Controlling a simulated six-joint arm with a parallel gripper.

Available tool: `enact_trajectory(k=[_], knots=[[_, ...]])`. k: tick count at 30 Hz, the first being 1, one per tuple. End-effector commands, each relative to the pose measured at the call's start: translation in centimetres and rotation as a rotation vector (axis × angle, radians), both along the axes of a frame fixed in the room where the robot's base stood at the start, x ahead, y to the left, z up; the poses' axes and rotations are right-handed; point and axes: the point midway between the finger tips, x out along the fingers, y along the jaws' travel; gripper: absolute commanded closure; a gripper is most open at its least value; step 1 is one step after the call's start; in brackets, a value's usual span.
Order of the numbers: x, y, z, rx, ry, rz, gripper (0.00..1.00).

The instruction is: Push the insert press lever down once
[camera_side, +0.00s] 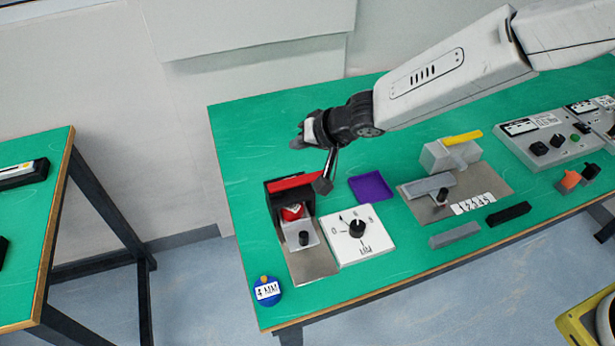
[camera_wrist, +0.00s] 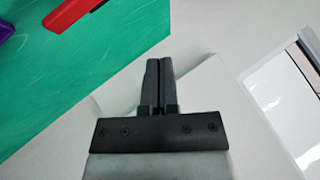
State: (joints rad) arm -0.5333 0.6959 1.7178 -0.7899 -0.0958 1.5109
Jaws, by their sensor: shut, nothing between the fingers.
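A small press (camera_side: 312,262) stands at the table's left end, with a black frame, a grey base plate and a red lever (camera_side: 290,182) across its top. The red lever also shows in the wrist view (camera_wrist: 70,14), at the upper left. My gripper (camera_side: 298,143) is above and behind the red lever in the side view, pointing left, clear of it. Its dark fingers are together and empty in the wrist view (camera_wrist: 159,68). A dark rod and block under my wrist overlap the lever's right end in the side view. A second device (camera_side: 440,157) has a yellow lever (camera_side: 460,138).
A white dial panel (camera_side: 375,245) and a purple tray (camera_side: 370,187) sit right of the press. A blue "4 MM" disc (camera_side: 268,291) lies near the front left corner. Control boxes (camera_side: 540,140) stand farther right. The green table (camera_side: 240,130) is clear behind the press.

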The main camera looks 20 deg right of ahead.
Motion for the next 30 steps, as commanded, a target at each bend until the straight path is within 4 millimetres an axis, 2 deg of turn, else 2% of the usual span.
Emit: enact_trajectory(k=[13,24,30], knots=[[0.1,-0.1,-1.9,-0.002,-0.002,-0.004,1.0],[0.1,-0.1,-5.6,-0.003,-0.001,-0.004,1.0],[0.1,-0.1,-6.9,-0.003,-0.002,-0.002,1.0]])
